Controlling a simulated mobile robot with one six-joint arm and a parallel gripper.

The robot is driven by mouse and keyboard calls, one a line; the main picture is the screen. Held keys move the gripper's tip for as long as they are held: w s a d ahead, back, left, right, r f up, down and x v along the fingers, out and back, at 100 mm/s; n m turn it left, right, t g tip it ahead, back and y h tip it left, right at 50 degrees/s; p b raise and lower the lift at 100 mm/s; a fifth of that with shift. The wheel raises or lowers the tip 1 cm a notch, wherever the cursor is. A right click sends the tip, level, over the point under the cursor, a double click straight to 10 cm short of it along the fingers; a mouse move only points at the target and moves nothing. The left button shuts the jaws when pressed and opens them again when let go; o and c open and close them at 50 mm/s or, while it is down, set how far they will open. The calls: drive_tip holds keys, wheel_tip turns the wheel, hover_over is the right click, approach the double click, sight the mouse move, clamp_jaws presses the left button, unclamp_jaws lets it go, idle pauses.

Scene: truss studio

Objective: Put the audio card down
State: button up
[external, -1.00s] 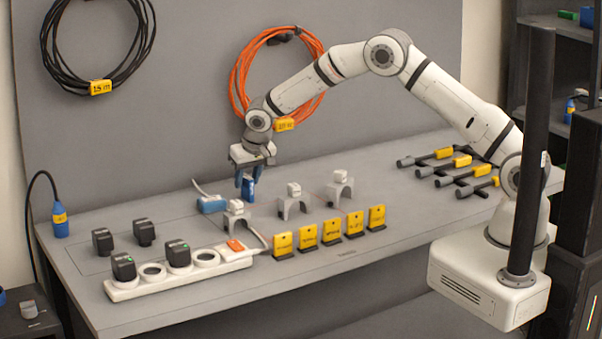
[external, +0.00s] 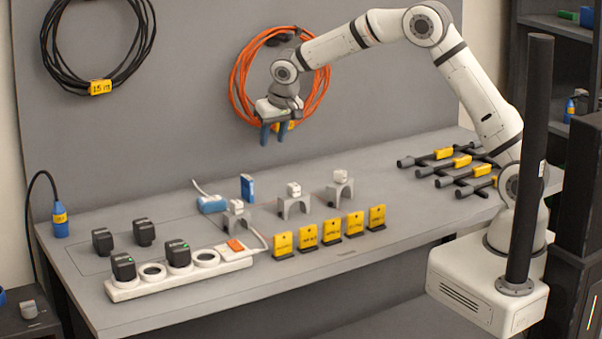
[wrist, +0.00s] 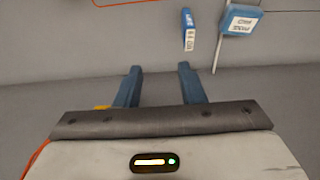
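A small blue card (external: 247,188), the likely audio card, stands upright by itself on the bench behind the grey holders. In the wrist view the blue card (wrist: 188,28) shows a white label that I cannot read. My gripper (external: 274,134) is open and empty, raised above and apart from the card. In the wrist view the two blue fingers (wrist: 158,68) are spread with nothing between them.
A blue tag (external: 212,204) on a white cable lies just left of the card. Grey holders with white plugs (external: 294,202), several yellow cards (external: 331,231) and a power strip (external: 180,277) stand in front. An orange cable coil (external: 240,85) hangs behind.

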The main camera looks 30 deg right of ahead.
drive_tip(key=s+d+r, duration=0.5)
drive_tip(key=s+d, duration=0.2)
drive_tip(key=d, duration=0.3)
drive_tip(key=s+d+r, duration=0.5)
drive_tip(key=s+d, duration=0.3)
drive_tip(key=d, duration=0.2)
drive_tip(key=s+d+f, duration=0.1)
drive_tip(key=s+d, duration=0.4)
drive_tip(key=s, duration=0.5)
drive_tip(key=s+d+f+g, duration=0.1)
drive_tip(key=s+d, duration=0.3)
drive_tip(key=s, duration=0.5)
drive_tip(key=shift+s+d+f, duration=0.2)
drive_tip(key=shift+s+d, duration=0.15)
drive_tip(key=shift+s, duration=0.05)
